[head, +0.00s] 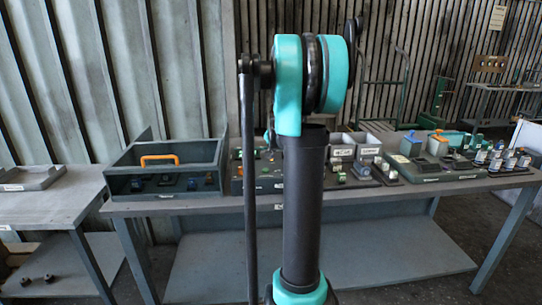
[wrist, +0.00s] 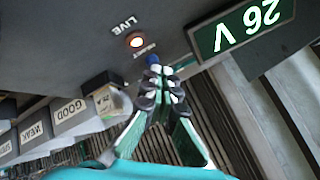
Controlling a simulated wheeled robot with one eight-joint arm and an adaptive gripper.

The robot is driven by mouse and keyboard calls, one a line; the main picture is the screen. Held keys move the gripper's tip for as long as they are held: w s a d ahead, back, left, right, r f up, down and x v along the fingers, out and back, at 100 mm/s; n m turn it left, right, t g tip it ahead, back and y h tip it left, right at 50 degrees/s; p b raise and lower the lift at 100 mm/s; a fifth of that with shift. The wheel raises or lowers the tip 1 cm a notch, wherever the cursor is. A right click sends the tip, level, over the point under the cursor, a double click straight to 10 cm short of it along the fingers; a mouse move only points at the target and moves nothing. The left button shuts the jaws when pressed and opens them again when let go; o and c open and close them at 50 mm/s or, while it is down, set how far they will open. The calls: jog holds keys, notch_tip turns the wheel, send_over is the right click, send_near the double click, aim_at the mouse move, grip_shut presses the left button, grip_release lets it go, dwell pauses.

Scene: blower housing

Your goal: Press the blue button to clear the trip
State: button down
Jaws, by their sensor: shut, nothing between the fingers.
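The blue button (wrist: 153,60) shows in the wrist view on a dark grey panel face (wrist: 75,40), beside a small label too small to read surely. My gripper (wrist: 158,88) has its fingertips together with nothing between them. The tips point at the button and overlap its lower side in the picture; I cannot tell whether they touch it. In the head view my own arm hides the gripper and the button.
Bins marked GOOD (wrist: 75,112) and WEAK hang at left in the wrist view. An orange-handled housing (head: 150,178) stands on the bench (head: 225,207).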

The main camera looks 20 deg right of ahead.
jog(key=shift+r, duration=0.75)
jog(key=shift+r, duration=2.5)
